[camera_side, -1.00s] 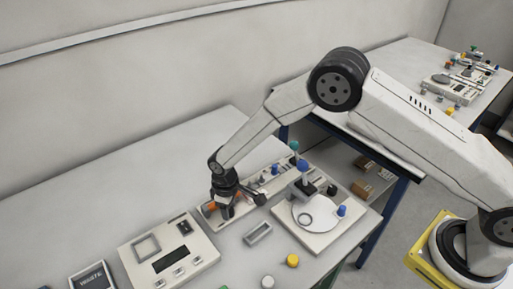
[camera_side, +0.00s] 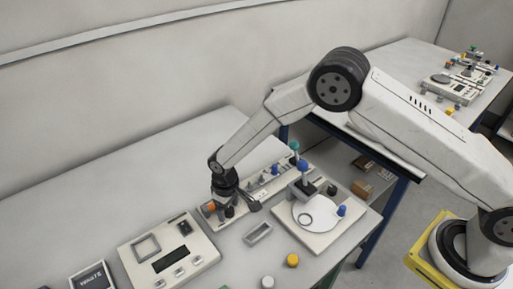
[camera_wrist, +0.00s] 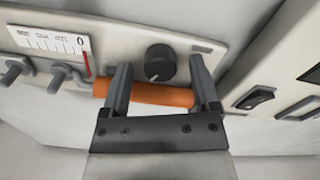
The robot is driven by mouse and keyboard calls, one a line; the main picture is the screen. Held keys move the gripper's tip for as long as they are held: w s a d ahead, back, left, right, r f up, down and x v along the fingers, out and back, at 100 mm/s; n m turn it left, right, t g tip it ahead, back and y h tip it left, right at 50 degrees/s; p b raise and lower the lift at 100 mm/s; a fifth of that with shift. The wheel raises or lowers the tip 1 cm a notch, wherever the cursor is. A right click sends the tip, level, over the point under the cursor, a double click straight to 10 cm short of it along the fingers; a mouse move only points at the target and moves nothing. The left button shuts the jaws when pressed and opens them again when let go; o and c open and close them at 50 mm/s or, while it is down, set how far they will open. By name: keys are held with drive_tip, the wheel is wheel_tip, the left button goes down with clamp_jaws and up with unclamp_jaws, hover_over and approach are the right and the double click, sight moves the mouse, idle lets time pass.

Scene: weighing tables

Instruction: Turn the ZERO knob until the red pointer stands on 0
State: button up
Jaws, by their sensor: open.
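The ZERO knob is a dark round knob (camera_wrist: 160,63) on the light panel in the wrist view, with a pale mark on its face. My gripper (camera_wrist: 160,66) is open, with one finger on each side of the knob and gaps between. The white scale (camera_wrist: 52,40) is at upper left, with 0 at its right end. The red pointer (camera_wrist: 87,64) is close to the 0; I cannot tell whether it is exactly on it. In the side view my gripper (camera_side: 224,212) is low over the panel and hides the knob.
An orange bar (camera_wrist: 160,95) crosses behind the fingers, below the knob. Grey pegs (camera_wrist: 58,75) stand left of it.

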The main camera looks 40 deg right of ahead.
sight(228, 209)
drive_tip(key=shift+m, duration=1)
wheel_tip(228, 209, up, 8)
drive_tip(key=shift+r, duration=0.1)
drive_tip(key=s+d+r+m+t, duration=0.1)
drive_tip(key=s+d+r, duration=0.4)
drive_tip(key=s+d, duration=0.3)
drive_tip(key=s+d+r+t, duration=0.1)
drive_tip(key=s+d+r, duration=0.4)
drive_tip(key=s+d, duration=0.3)
drive_tip(key=shift+s+d+r+m, duration=0.2)
drive_tip(key=shift+s+d+m, duration=0.2)
drive_tip(key=shift+d, duration=0.95)
drive_tip(key=s, duration=0.1)
drive_tip(key=s+d, duration=0.1)
drive_tip(key=s, duration=0.1)
drive_tip(key=shift+d+t, duration=0.15)
drive_tip(key=shift+t, duration=0.15)
drive_tip(key=shift+w, duration=0.1)
